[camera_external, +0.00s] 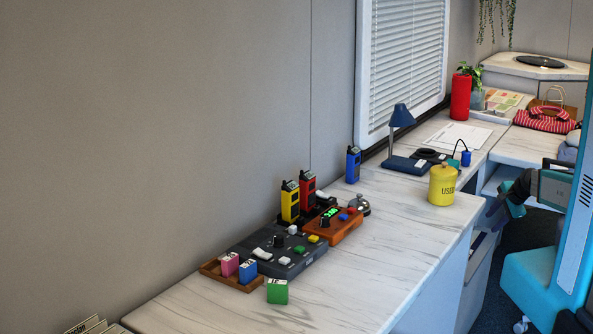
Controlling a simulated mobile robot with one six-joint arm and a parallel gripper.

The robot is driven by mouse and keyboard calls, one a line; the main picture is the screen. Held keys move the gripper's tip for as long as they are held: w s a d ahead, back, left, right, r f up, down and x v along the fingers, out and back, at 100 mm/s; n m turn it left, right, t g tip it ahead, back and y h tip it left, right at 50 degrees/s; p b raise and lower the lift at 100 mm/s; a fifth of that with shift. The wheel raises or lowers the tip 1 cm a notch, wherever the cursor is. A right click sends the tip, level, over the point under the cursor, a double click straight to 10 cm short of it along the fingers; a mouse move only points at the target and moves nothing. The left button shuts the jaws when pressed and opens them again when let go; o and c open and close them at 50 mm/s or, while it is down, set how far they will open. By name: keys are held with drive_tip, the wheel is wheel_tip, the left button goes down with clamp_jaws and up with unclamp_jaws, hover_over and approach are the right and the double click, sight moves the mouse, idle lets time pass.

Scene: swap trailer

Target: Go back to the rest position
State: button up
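My arm shows at the right side, beside the counter's right edge, in dark and teal parts. The end that seems to be my gripper (507,202) is small and partly hidden there, so I cannot tell whether its fingers are open or shut. It is apart from the things on the counter, and no held object can be made out.
The marble counter (390,235) carries a yellow tin (442,185), a blue lamp (401,117), several radios, a dark control box (278,252), an orange box (334,227) and a wooden tray (210,269). A green block (277,291) stands near the front. The counter's right front is clear.

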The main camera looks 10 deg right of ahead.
drive_tip(key=s+a+f+n+g+p, duration=0.1)
drive_tip(key=s+a+f+n+g, duration=0.3)
drive_tip(key=s+f, duration=0.45)
drive_tip(key=s+a+f+n+g+p, duration=0.15)
drive_tip(key=s+a+f+n, duration=0.3)
drive_tip(key=s, duration=0.75)
drive_tip(key=s+a+f+n+g, duration=0.1)
drive_tip(key=s+n+g, duration=0.1)
drive_tip(key=s, duration=0.5)
drive_tip(key=s+a+f+n+g+p, duration=0.1)
drive_tip(key=s+n, duration=0.3)
drive_tip(key=s, duration=0.4)
drive_tip(key=s+a+f+n+g+h+p, duration=0.1)
drive_tip(key=s+a+f+n+g, duration=0.1)
drive_tip(key=s, duration=0.5)
drive_tip(key=shift+s+a+n+g, duration=0.25)
drive_tip(key=shift+s+n+g, duration=0.2)
drive_tip(key=shift+g, duration=0.6)
drive_tip(key=shift+o, duration=0.2)
drive_tip(key=shift+w, duration=0.1)
